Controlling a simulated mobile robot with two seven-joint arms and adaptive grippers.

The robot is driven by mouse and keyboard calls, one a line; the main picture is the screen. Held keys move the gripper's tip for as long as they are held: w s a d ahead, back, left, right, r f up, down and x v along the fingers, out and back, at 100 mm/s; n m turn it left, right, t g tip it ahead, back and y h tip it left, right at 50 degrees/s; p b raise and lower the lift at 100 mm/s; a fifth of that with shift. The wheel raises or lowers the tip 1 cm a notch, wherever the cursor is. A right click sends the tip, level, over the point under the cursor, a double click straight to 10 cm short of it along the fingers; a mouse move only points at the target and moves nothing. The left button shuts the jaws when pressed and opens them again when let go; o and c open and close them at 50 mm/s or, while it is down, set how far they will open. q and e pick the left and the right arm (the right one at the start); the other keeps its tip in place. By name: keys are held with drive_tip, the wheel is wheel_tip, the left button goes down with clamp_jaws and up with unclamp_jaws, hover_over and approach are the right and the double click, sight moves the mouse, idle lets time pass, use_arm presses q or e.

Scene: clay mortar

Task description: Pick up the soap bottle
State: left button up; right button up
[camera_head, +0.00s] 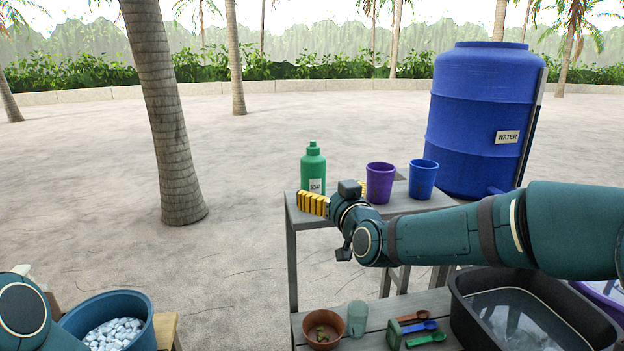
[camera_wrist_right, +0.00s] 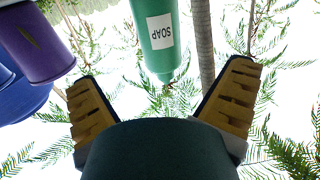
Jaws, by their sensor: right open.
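The green soap bottle (camera_head: 313,165) stands upright near the left end of the grey upper shelf (camera_head: 291,214) in the head view. Its white label reads SOAP. My right gripper (camera_head: 338,198) is at the shelf's near edge, just in front of the bottle, with yellow ridged fingers spread. In the right wrist view the picture is upside down, and the bottle (camera_wrist_right: 162,35) shows between and beyond the two open fingers (camera_wrist_right: 165,100). Nothing is between the fingers' pads. Only a part of my left arm shows at the lower left; its gripper is out of view.
A purple cup (camera_head: 380,183) and a blue cup (camera_head: 423,179) stand right of the bottle. A large blue water barrel (camera_head: 478,120) is behind. Below are a brown bowl (camera_head: 323,329), a glass (camera_head: 357,318), spoons (camera_head: 420,326) and a dark basin (camera_head: 470,313). Left of the bottle is free.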

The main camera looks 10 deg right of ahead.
sight(317, 181)
drive_tip(key=w, duration=0.4)
drive_tip(key=shift+w+a+f, duration=0.15)
drive_tip(key=shift+w+a, duration=0.05)
drive_tip(key=shift+a, duration=0.15)
drive_tip(key=shift+w+a+r+p, duration=0.1)
drive_tip(key=shift+w+a+p, duration=0.1)
drive_tip(key=shift+w, duration=1.2)
drive_tip(key=shift+w+a+r+p, duration=0.1)
drive_tip(key=shift+w+a, duration=0.1)
drive_tip(key=shift+w, duration=1.2)
drive_tip(key=c, duration=1.4)
